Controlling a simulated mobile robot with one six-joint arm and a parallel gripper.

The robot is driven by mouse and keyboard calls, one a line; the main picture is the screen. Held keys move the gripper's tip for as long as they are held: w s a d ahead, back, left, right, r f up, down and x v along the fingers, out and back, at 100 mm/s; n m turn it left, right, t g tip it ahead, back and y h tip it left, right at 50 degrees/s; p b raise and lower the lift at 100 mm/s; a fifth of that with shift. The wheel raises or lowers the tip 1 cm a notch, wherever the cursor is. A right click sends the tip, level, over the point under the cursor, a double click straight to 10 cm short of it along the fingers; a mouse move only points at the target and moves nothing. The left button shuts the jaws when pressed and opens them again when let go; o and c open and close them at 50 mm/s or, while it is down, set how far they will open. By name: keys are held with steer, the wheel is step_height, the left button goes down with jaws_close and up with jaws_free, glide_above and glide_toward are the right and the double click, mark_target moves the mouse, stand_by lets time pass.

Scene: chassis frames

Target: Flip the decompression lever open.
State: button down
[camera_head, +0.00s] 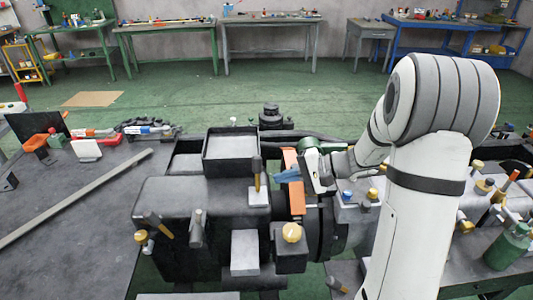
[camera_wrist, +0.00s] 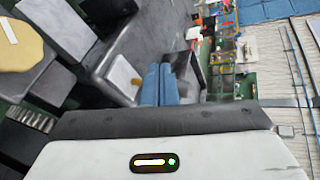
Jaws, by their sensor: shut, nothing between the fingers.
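In the wrist view the pale block (camera_wrist: 122,76) is left of the fingers. Other small levers are on the engine's front (camera_head: 197,232). No label shows which is the decompression lever.
An orange upright plate (camera_head: 293,182) is close beside my gripper. An open black box (camera_head: 230,152) sits on top of the engine. A brass-coloured knob (camera_head: 291,232) juts out below. A dark bench (camera_head: 75,215) with a long bar is at the left.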

mark_target(257, 173)
steer(key=w+d+f+m+t+y, duration=0.1)
steer(key=w+d+f+m+t, duration=0.2)
steer(key=w, duration=0.4)
steer(key=shift+w+d+t, duration=0.3)
steer(key=shift+d+t, duration=0.5)
steer(key=shift+a, duration=0.1)
steer(key=shift+p+x, duration=1.9)
steer(key=shift+x, duration=3.1)
steer(key=shift+s+f+b, duration=0.1)
steer(key=shift+s+b, duration=0.1)
steer(key=shift+b, duration=0.8)
